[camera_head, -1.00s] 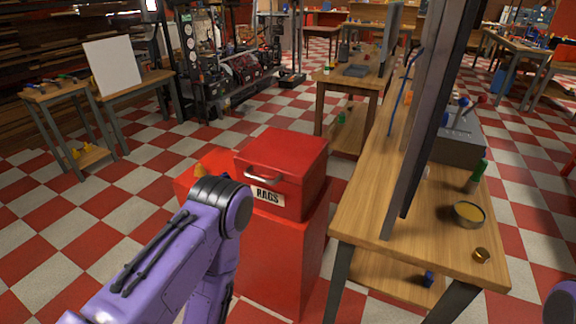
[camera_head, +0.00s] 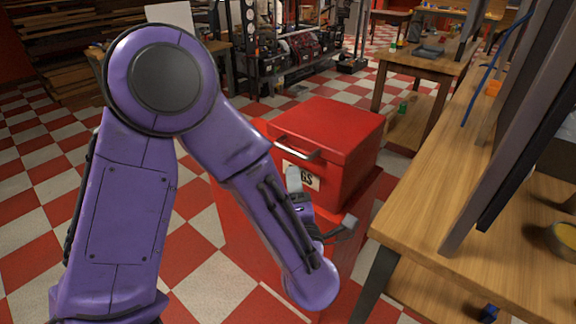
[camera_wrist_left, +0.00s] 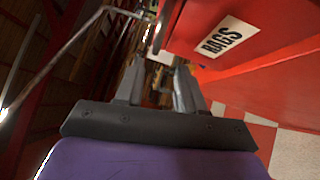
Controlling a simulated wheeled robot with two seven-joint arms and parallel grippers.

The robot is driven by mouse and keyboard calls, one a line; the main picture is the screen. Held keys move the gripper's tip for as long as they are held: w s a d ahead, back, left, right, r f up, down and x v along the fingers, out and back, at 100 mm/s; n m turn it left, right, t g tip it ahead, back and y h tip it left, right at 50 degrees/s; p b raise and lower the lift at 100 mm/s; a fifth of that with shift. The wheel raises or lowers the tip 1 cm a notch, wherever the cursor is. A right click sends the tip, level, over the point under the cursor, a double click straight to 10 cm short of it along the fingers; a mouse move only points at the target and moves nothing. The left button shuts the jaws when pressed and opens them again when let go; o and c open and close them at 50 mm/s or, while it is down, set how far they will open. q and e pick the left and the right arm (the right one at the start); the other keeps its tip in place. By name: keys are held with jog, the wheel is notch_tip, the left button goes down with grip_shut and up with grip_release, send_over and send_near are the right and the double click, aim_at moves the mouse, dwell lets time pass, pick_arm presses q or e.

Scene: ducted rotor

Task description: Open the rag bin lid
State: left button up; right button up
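The red rag bin (camera_head: 350,170) stands on a red cabinet, with a "RAGS" label on its front. Its lid (camera_head: 335,118) is down, with a silver bar handle (camera_head: 296,147) on the front side. In the left wrist view the bin (camera_wrist_left: 265,25) fills the upper right, and a silver bar that looks like the handle (camera_wrist_left: 62,52) crosses the upper left. My left gripper (camera_head: 322,198) is in front of the bin's front face, below the handle. Its fingers are apart with nothing seen between them; they also show in the wrist view (camera_wrist_left: 157,68). My right gripper is out of view.
A wooden workbench (camera_head: 425,215) with upright dark panels stands close on the right of the bin. Another wooden table (camera_head: 430,62) stands behind. A shelving rack (camera_head: 290,50) is at the back. Checkered floor (camera_head: 35,215) is open on the left.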

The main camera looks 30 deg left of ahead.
aim_at(288, 148)
pick_arm(q)
jog(key=p+x, duration=0.1)
jog(key=x, duration=0.8)
jog(key=shift+w+a+r+p, duration=0.1)
jog(key=shift+a+r+p, duration=0.15)
jog(key=shift+a+p, duration=0.05)
jog(key=shift+w+a, duration=0.3)
jog(key=shift+w, duration=0.05)
grip_shut()
